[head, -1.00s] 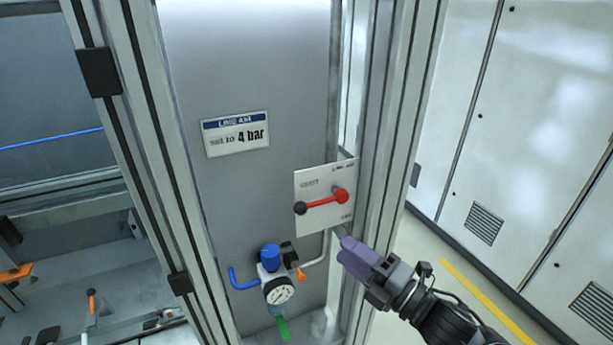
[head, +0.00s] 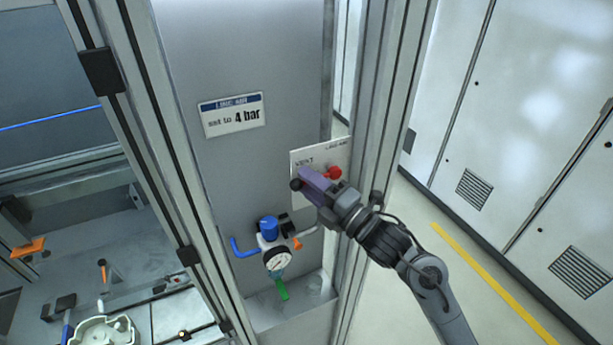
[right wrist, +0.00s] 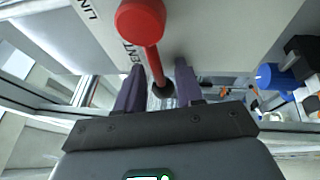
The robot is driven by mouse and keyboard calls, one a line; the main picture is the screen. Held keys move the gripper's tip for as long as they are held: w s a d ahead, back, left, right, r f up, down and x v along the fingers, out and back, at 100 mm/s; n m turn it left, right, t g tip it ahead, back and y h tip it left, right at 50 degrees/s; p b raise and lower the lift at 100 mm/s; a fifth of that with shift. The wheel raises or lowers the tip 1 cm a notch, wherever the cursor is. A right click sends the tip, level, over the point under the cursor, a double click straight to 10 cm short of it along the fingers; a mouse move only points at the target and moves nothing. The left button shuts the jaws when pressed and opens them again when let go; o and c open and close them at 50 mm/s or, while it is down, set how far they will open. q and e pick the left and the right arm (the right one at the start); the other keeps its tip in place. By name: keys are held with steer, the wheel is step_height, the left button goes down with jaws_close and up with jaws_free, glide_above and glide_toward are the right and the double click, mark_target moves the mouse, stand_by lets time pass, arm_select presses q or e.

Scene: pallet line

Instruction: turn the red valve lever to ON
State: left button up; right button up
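The red valve lever (head: 334,172) is on a white plate (head: 304,155) marked VENT, fixed to the grey panel. Its red hub shows at the right and its black knob (head: 296,184) at the left; my right gripper hides the bar between. In the right wrist view the red lever (right wrist: 154,62) runs from its hub down between my two purple fingers, with the black knob (right wrist: 164,90) near them. My right gripper (head: 308,178) is open, its fingers apart on either side of the lever. Contact cannot be told. My left gripper is not in view.
Below the plate is a regulator with a blue knob (head: 268,226), a gauge (head: 278,259) and hoses. A "set to 4 bar" sign (head: 232,114) is above left. A metal frame post (head: 372,150) stands close to the right of the plate. Floor is clear beyond it.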

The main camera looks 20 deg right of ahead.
steer(key=shift+w+a, duration=0.25)
steer(key=shift+w, duration=0.25)
steer(key=shift+r, duration=0.1)
jaws_close()
